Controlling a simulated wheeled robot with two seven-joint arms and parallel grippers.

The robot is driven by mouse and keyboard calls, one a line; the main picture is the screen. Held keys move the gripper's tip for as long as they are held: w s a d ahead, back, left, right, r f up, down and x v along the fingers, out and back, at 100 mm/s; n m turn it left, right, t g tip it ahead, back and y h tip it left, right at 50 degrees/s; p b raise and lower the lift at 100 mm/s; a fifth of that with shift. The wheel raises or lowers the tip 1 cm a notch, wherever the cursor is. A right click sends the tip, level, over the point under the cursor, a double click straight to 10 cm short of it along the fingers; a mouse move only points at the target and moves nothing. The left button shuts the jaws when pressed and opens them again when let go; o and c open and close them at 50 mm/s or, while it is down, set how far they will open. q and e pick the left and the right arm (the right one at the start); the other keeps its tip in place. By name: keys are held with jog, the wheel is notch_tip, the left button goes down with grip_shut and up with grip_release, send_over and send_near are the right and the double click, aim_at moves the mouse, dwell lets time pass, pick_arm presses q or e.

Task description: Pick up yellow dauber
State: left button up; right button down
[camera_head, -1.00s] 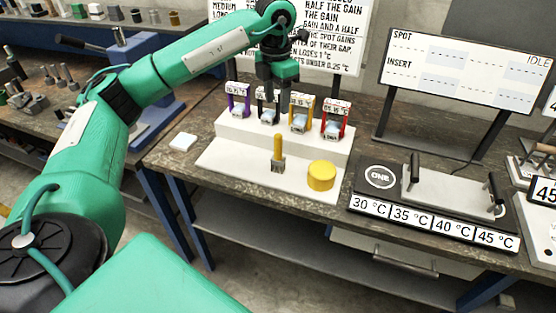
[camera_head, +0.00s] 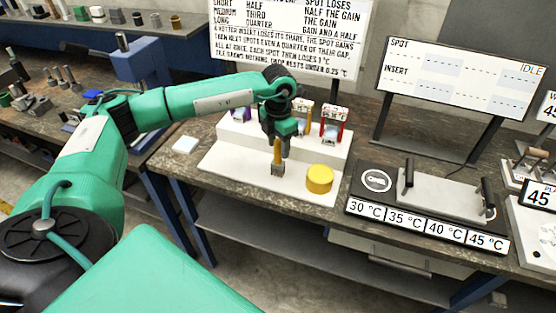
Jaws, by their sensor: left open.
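The yellow dauber (camera_head: 277,158) stands upright on the front step of the white stand (camera_head: 235,175), with its yellow handle up and its grey-brown head down. My left gripper (camera_head: 279,146) is open and points down at the top of the handle. Its fingers look to be on either side of the handle's upper end, hiding the tip; I cannot tell whether they touch it. My right gripper is not in view.
A yellow round pot (camera_head: 319,179) stands just right of the dauber. Clips with coloured frames, such as the red one (camera_head: 332,124), stand on the back step. A temperature plate (camera_head: 440,190) sits right.

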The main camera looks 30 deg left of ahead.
pick_arm(q)
jog(key=shift+f, duration=0.4)
jog(key=c, duration=0.9)
grip_shut()
jog(key=shift+r, duration=0.1)
jog(key=shift+r, duration=0.4)
notch_tip(320, 180, up, 19)
jog(key=b, duration=0.4)
